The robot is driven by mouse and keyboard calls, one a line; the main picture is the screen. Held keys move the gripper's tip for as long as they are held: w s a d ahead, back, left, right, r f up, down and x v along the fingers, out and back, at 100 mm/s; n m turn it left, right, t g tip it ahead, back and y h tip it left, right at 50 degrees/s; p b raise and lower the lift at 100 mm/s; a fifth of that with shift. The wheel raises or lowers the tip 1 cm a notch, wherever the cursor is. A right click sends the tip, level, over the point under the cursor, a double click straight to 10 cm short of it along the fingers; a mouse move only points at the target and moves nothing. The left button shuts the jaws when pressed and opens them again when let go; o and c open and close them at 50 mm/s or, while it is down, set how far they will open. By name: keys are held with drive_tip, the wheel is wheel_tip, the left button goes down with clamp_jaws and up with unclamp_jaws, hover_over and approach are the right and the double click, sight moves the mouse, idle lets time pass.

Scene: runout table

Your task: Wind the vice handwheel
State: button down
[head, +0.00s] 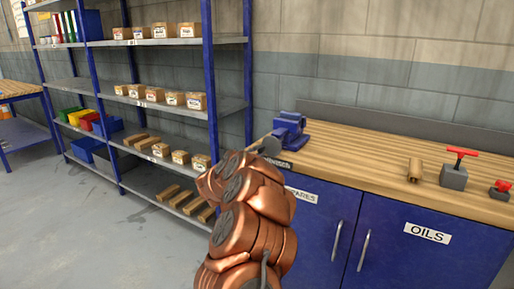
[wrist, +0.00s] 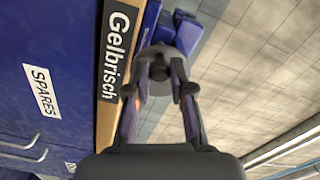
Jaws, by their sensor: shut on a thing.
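The blue vice (head: 289,130) stands at the left end of the wooden bench top in the head view. Its blue body also shows at the top of the wrist view (wrist: 187,32). The dark grey handwheel (wrist: 160,54) faces the wrist camera. My gripper (wrist: 160,88) is shut on the handwheel, with one finger on each side of it. In the head view my copper-coloured arm reaches up to the vice and hides most of the grip.
The blue cabinet (head: 388,250) has doors labelled SPARES and OILS. A wooden block (head: 415,170) and a grey block with a red handle (head: 454,175) stand on the bench to the right. Shelving (head: 170,42) with boxes stands to the left, with open floor before it.

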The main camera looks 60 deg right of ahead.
drive_tip(key=shift+n+p, duration=0.3)
drive_tip(key=shift+p, duration=0.05)
drive_tip(key=shift+s+n+p, duration=0.1)
drive_tip(key=shift+n+p, duration=0.4)
drive_tip(key=shift+p, duration=0.2)
drive_tip(key=shift+s+f+n+p, duration=0.2)
drive_tip(key=shift+f+n+p, duration=0.2)
drive_tip(key=shift+n+p, duration=0.8)
drive_tip(key=shift+p, duration=0.35)
drive_tip(key=n+p, duration=0.1)
drive_tip(key=p, duration=0.1)
drive_tip(key=n+p, duration=0.1)
drive_tip(key=p, duration=0.1)
drive_tip(key=shift+s+f+n+p, duration=0.15)
drive_tip(key=shift+s+n+p, duration=0.15)
drive_tip(key=shift+n, duration=0.1)
